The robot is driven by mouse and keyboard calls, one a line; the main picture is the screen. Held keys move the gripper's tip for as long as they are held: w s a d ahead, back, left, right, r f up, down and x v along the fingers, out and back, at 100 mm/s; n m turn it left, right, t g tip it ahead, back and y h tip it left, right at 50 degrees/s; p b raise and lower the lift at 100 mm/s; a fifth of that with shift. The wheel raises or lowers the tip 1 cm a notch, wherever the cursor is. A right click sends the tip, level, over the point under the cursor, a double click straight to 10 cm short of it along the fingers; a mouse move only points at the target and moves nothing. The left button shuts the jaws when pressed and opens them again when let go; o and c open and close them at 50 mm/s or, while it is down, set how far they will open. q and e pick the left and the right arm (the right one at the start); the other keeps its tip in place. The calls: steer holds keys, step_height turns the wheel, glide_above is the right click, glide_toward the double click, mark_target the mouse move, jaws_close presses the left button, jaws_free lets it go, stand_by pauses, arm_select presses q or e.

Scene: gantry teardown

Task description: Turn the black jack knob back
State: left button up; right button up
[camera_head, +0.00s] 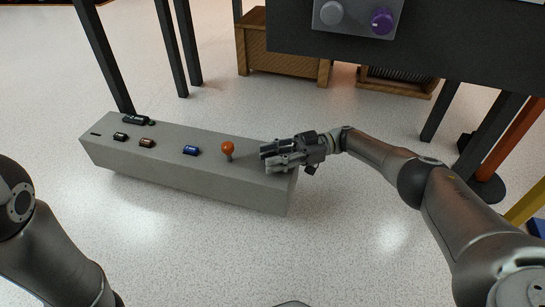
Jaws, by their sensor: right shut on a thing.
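My right gripper (284,154) is at the right end of a long grey beam (240,188), fingers pointing left, close over its top. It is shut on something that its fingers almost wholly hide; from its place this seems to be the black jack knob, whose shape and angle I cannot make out. An orange ball-topped lever (228,149) stands upright on the beam just left of the gripper, apart from it. My left arm shows at the lower left, but its gripper is out of view.
The beam also carries a blue part (191,150), a brown part (147,142), and black parts (134,119) at its left end. A dark table with a grey panel (357,16) bearing a purple knob (382,21) is above. Wooden crates (285,65) stand behind. The floor in front is clear.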

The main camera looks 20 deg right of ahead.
steer(key=shift+a+r+n+g, duration=0.1)
steer(key=shift+n+g, duration=0.2)
steer(key=shift+g, duration=0.1)
stand_by(0.4)
steer(key=o, duration=1.1)
steer(key=shift+c, duration=0.2)
steer(key=shift+r, duration=5)
